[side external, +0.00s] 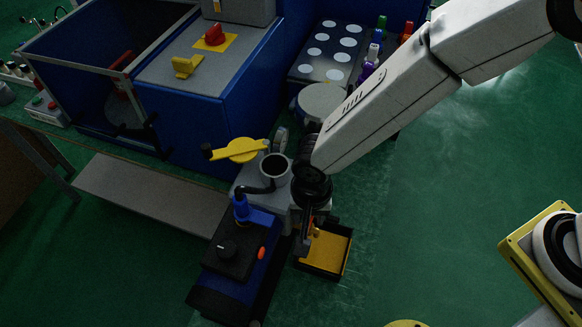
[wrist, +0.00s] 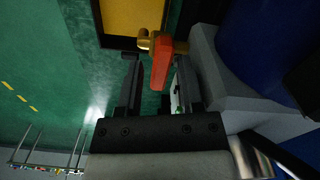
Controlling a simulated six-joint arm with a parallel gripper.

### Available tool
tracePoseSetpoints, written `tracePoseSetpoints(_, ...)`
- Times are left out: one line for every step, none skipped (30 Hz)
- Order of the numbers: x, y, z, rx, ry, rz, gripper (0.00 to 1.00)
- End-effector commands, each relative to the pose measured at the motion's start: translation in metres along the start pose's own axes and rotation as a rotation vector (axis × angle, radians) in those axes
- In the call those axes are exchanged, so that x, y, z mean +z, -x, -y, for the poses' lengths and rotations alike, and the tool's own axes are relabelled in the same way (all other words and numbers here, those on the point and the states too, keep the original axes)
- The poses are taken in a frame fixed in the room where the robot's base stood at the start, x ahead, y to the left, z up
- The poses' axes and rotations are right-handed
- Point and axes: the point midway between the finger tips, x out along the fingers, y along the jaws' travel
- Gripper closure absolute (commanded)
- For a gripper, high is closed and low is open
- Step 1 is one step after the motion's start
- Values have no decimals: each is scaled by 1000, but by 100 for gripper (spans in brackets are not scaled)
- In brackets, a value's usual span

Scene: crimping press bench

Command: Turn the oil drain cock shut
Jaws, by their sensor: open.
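The oil drain cock shows in the wrist view as a brass body (wrist: 148,40) with an orange-red lever (wrist: 161,64). The lever points from the brass body toward my gripper. My gripper (wrist: 158,62) is open, with one dark finger on each side of the lever. A gap shows on the left of the lever; the right finger is closer, and I cannot tell whether it touches. In the side external view my gripper (side external: 311,238) points down beside the grey machine housing, and only a small orange bit of the lever shows near it.
A dark-rimmed tray with a yellow floor (side external: 330,248) lies below the cock. A blue unit with a black top (side external: 237,248) stands close on the left. A yellow lever (side external: 240,150) and a round cup (side external: 275,166) are behind.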

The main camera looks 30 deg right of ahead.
Motion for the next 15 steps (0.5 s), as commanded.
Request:
tracePoseSetpoints(0, 1, 2, -6, 32, -2, 43)
tracePoseSetpoints(0, 1, 2, -6, 51, -2, 43)
tracePoseSetpoints(0, 1, 2, -6, 78, -2, 43)
tracePoseSetpoints(0, 1, 2, -6, 99, -2, 43)
tracePoseSetpoints(0, 1, 2, -6, 118, -2, 43)
tracePoseSetpoints(0, 1, 2, -7, 145, -2, 43)
tracePoseSetpoints(0, 1, 2, -7, 166, -2, 43)
tracePoseSetpoints(0, 1, 2, -7, 185, -2, 43)
tracePoseSetpoints(0, 1, 2, -7, 211, -2, 43)
tracePoseSetpoints(0, 1, 2, -7, 232, -2, 43)
tracePoseSetpoints(0, 1, 2, -7, 252, -3, 43)
tracePoseSetpoints(0, 1, 2, -7, 278, -3, 43)
tracePoseSetpoints(0, 1, 2, -6, 298, -3, 43)
tracePoseSetpoints(0, 1, 2, -6, 318, -3, 43)
tracePoseSetpoints(0, 1, 2, -6, 345, -3, 43)
